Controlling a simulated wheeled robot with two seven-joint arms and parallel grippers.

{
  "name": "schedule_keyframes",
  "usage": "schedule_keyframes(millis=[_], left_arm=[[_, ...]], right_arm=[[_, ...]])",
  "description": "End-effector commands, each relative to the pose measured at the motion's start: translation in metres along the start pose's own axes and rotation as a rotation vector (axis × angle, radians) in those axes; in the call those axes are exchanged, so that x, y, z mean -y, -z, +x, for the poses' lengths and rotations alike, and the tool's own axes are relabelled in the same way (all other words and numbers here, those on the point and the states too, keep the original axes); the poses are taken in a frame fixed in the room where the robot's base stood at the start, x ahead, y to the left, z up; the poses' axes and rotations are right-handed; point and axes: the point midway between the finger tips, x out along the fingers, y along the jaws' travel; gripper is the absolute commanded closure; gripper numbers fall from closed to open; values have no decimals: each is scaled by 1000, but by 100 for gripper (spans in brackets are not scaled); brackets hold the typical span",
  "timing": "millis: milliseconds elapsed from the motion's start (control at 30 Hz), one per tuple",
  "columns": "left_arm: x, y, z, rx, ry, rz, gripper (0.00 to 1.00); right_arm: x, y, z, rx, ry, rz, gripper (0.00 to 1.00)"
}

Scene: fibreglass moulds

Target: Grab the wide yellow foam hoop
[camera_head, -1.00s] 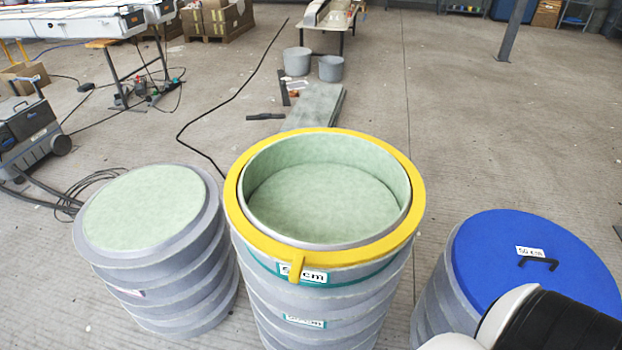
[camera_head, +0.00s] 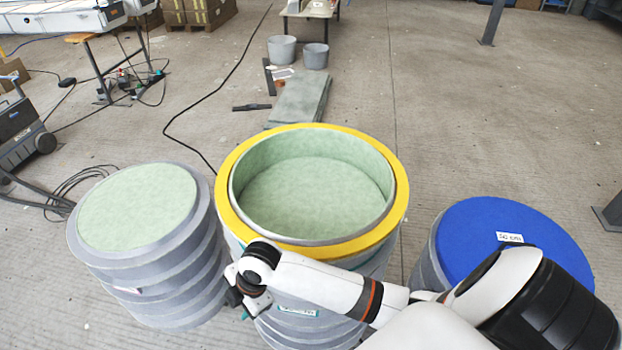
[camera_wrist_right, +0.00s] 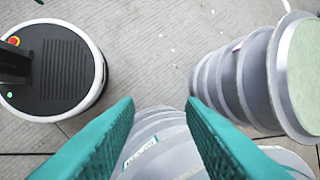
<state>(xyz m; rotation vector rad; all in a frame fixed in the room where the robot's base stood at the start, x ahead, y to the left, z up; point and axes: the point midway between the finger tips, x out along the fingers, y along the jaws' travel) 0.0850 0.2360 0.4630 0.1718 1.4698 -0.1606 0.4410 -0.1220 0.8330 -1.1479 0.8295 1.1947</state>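The wide yellow foam hoop (camera_head: 401,190) lies around the rim of the middle grey mould stack, which has a pale green hollow top. My right arm crosses in front of the hoop's near edge, and the hoop's front tab is hidden. My right gripper (camera_head: 242,304) is low at the front left of this stack, below the hoop. In the right wrist view its teal fingers (camera_wrist_right: 160,105) are spread apart with nothing held between them. The ribbed side of a grey stack (camera_wrist_right: 165,140) with a white label shows beyond them. The hoop cannot be made out there. My left gripper is not in view.
A grey stack with a flat green top (camera_head: 138,205) stands close on the left. A stack with a blue lid (camera_head: 510,225) stands on the right, partly behind my arm. Grey buckets (camera_head: 281,49) and a flat slab (camera_head: 298,97) are beyond. Open floor lies at the right back.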

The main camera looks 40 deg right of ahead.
Motion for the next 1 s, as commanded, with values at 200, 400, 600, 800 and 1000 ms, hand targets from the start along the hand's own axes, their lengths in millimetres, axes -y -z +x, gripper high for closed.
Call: schedule_keyframes(millis=[200, 400, 600, 800, 1000], left_arm=[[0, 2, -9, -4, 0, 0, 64], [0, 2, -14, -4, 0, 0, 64], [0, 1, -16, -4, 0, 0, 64], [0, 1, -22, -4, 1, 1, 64], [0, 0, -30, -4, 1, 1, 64]], right_arm=[[72, 6, -79, -48, -117, -779, 64], [107, 32, -152, -57, -279, -1300, 64], [119, 47, -193, -27, -372, -1537, 64], [114, 55, -180, -12, -394, -1579, 64], [107, 63, -148, -13, -389, -1579, 64]])
